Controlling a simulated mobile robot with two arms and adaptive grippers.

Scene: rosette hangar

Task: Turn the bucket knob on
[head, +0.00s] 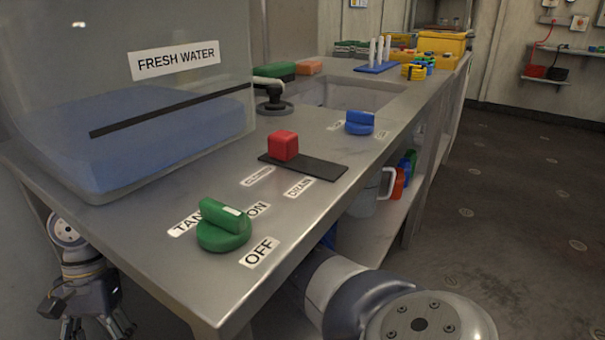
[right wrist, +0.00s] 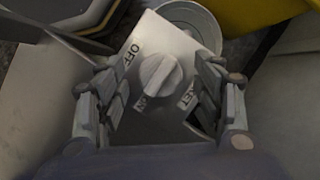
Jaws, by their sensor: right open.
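A pale grey round knob (right wrist: 160,74) with a raised grip bar sits on a light plate (right wrist: 180,45) in the right wrist view. An OFF label is at its upper left, and partly covered labels lie below it, one ending in "ET". My right gripper (right wrist: 160,88) is open, with one finger on each side of the knob; I cannot tell whether they touch it.
A steel counter (head: 170,265) carries a green TANK knob (head: 223,226), a red slider block (head: 283,146), a blue knob (head: 360,123) and a fresh water tank (head: 120,100). A white jug (head: 372,190) stands on the shelf below. The floor (head: 510,220) to the right is clear.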

